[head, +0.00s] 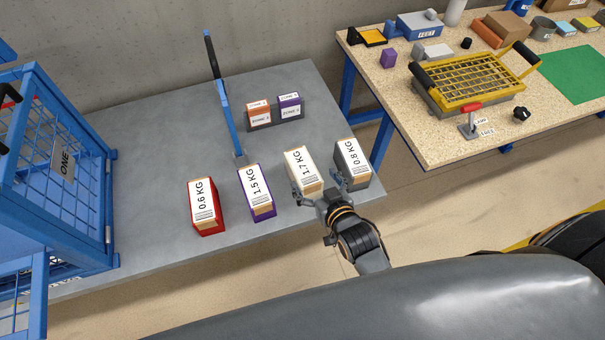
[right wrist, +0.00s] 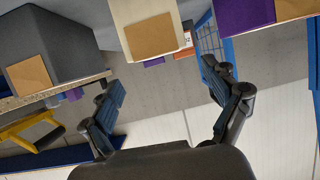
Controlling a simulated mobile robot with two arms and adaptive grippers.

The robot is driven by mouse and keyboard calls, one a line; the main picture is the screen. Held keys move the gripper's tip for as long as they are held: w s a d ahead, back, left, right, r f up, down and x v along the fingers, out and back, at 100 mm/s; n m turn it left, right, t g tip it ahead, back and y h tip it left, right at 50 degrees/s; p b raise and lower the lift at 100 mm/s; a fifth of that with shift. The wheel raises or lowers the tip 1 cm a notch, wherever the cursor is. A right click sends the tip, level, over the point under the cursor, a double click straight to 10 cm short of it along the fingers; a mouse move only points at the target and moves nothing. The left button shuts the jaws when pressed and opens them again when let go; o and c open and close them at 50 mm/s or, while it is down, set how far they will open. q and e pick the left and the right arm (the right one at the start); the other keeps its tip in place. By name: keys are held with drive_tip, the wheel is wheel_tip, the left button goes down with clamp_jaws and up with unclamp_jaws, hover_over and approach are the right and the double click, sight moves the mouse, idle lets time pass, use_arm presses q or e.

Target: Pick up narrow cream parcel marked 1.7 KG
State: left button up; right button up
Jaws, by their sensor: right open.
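The narrow cream parcel marked 1.7 KG (head: 303,165) stands on the grey table, between the purple and grey parcels. My right gripper (head: 322,188) is open at its near end, with one finger by its front left corner and the other near the grey parcel. In the right wrist view the cream parcel (right wrist: 145,15) lies ahead of the open, empty fingers (right wrist: 164,78), near the top edge. I cannot tell from these views whether a finger touches it. My left gripper is not in view.
The grey 0.8 KG parcel (head: 353,160) is close on the right, the purple 1.5 KG parcel (head: 256,190) on the left, then the red 0.6 KG parcel (head: 204,206). A blue cage (head: 90,190) is at left, a workbench (head: 420,130) at right.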

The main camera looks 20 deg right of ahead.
sight(304, 168)
drive_tip(key=shift+x, duration=3.85)
drive_tip(key=shift+s+a+f, duration=0.1)
drive_tip(key=shift+a+f, duration=0.05)
drive_tip(key=c, duration=1.8)
drive_tip(key=shift+r, duration=0.3)
clamp_jaws()
